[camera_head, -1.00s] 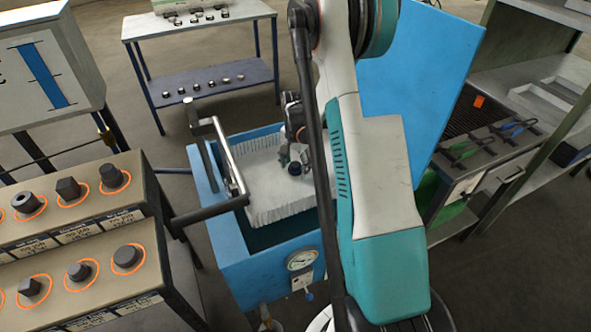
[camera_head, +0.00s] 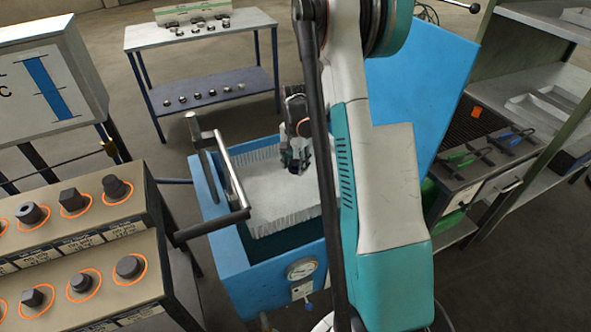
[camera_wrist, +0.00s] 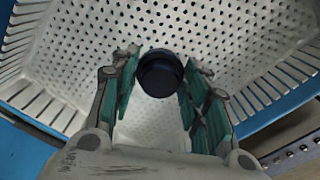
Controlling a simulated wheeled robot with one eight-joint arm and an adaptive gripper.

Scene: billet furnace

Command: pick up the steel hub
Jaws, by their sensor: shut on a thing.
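The steel hub (camera_wrist: 160,74) is a dark, round, short cylinder. In the wrist view it sits between the green-padded fingertips of my gripper (camera_wrist: 163,80), which is shut on it. The white perforated basket (camera_wrist: 85,40) lies below and around it. In the head view my gripper (camera_head: 296,160) points down over the basket (camera_head: 268,205), which sits in the blue tank (camera_head: 232,262). There the hub is mostly hidden by the fingers, and I cannot tell its exact height above the basket floor.
A metal bar handle (camera_head: 230,170) stands at the tank's left side. The blue lid (camera_head: 415,90) is raised at the right. A rack of dark parts (camera_head: 150,225) is at left, a table (camera_head: 200,40) behind, and a bench with tongs (camera_head: 490,150) at right.

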